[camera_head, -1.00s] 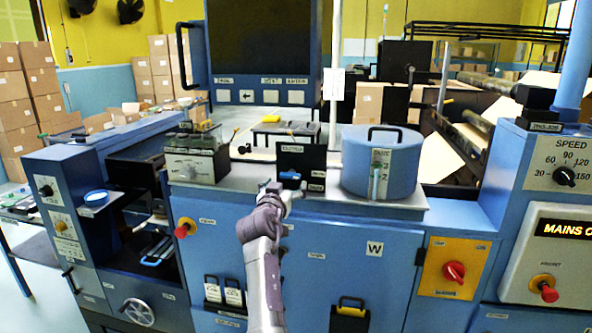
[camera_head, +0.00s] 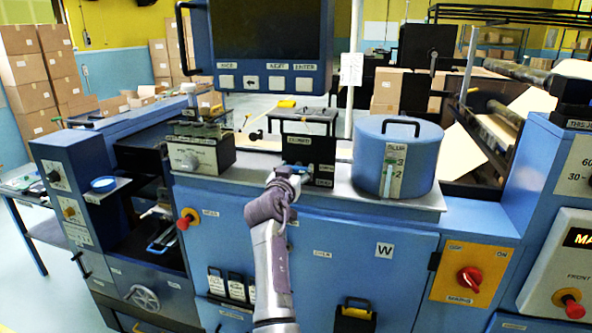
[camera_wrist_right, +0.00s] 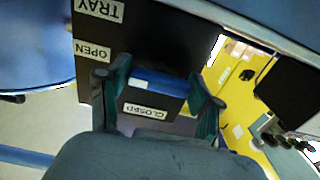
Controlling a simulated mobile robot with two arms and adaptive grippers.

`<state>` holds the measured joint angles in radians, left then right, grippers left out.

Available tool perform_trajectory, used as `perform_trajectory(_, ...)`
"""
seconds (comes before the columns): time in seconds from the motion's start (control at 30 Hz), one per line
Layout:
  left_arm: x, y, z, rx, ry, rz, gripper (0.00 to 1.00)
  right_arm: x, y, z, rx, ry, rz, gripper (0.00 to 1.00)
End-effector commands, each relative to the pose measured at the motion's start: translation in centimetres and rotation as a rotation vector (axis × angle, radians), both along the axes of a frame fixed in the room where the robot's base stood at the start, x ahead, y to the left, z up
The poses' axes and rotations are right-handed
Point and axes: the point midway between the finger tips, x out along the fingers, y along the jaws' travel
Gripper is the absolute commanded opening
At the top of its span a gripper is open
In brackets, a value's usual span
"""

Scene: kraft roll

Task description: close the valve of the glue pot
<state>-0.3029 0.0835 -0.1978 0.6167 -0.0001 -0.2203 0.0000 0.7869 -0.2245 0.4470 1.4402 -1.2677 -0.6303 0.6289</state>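The glue pot (camera_head: 415,158) is a blue cylinder with a black top handle, standing on the machine's ledge. Left of it is a black valve panel (camera_head: 322,150) with small white labels. A blue valve lever (camera_head: 297,168) lies across the panel's lower part. In the right wrist view the lever (camera_wrist_right: 158,82) sits between my fingers, beside the CLOSED label (camera_wrist_right: 146,111); the OPEN label (camera_wrist_right: 91,50) is off to the left. My right gripper (camera_head: 289,172) is at the panel with its fingers (camera_wrist_right: 158,95) apart. I cannot tell whether they touch the lever. My left gripper is not in view.
A screen (camera_head: 268,45) with buttons hangs above. A red rotary switch (camera_head: 469,279) and a red button (camera_head: 187,219) are on the machine front. The ledge between panel and pot is narrow.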

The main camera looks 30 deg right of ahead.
Motion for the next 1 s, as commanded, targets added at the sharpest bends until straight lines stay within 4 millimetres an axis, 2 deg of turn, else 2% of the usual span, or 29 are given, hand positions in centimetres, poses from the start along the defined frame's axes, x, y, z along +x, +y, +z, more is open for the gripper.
perform_trajectory(0.03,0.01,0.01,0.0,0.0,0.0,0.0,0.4,0.0,-0.01,-0.01,0.0,0.0,0.0,0.51)
perform_trajectory(0.17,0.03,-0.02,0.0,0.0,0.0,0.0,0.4,0.0,-0.03,-0.01,0.0,0.0,0.0,0.29)
perform_trajectory(0.2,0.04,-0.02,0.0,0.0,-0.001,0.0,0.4,0.0,-0.03,-0.01,0.0,0.0,0.0,0.27)
perform_trajectory(0.57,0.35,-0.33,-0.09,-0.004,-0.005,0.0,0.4,-0.02,-0.08,-0.02,-0.048,0.055,-0.001,0.27)
perform_trajectory(1.0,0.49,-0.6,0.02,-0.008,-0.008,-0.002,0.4,-0.02,-0.12,0.16,-0.284,0.327,-0.001,0.27)
